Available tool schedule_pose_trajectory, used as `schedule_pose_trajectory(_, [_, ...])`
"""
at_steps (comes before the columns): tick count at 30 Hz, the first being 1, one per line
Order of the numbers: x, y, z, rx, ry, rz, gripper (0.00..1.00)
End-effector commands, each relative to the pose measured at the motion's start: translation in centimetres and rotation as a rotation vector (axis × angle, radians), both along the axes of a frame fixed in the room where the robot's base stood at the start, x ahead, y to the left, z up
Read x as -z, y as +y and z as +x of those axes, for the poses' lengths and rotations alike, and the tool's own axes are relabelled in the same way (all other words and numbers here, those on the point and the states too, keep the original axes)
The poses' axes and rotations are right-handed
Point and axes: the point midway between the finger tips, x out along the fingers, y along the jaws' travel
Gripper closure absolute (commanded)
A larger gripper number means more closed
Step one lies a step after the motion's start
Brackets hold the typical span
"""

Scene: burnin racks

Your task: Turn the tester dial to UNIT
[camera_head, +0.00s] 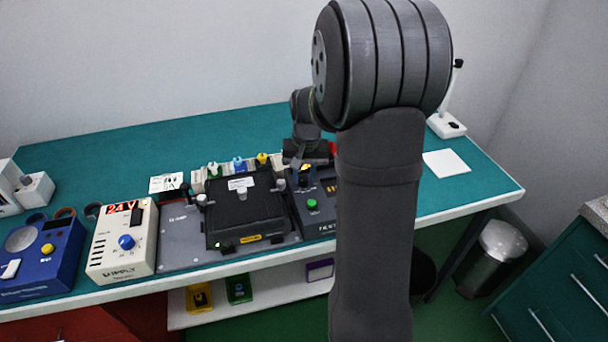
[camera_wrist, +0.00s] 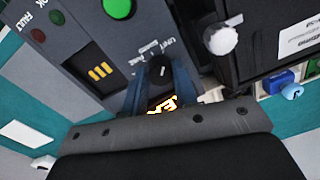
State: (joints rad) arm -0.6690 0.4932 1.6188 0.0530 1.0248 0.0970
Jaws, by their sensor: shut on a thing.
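The tester (camera_head: 326,219) is a dark grey box on the bench, partly hidden behind my arm in the head view. In the wrist view its panel (camera_wrist: 88,40) fills the upper left. Its dial (camera_wrist: 158,68) is a dark knob with a short white mark. My gripper (camera_wrist: 160,84) is shut on the dial, one finger on each side. Small white print, including what looks like UNIT, lies just above the dial. Which label the mark points to is not clear. In the head view my gripper (camera_head: 305,162) is over the tester's back part.
The tester has a green button (camera_head: 312,204) and OK and FAULT lamps. A black fixture (camera_head: 245,215) with a white knob (camera_wrist: 220,38) stands close beside it. A cream supply box (camera_head: 122,240) and a blue box (camera_head: 42,255) stand further left. The bench right of my arm holds a white card (camera_head: 446,163).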

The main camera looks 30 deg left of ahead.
Motion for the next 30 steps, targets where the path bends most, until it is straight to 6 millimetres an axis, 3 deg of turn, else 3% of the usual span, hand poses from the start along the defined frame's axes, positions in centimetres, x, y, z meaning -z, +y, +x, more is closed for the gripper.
schedule_pose_trajectory(14, [-0.08, 0.03, 0.03, 0.017, -0.001, 0.001, 0.96])
schedule_pose_trajectory(15, [-0.09, 0.04, 0.02, 0.017, -0.001, 0.001, 0.70])
schedule_pose_trajectory(18, [-0.08, 0.03, 0.03, 0.016, -0.001, 0.002, 0.52])
schedule_pose_trajectory(30, [-0.92, 0.03, 0.09, 0.016, -0.002, 0.003, 0.52])
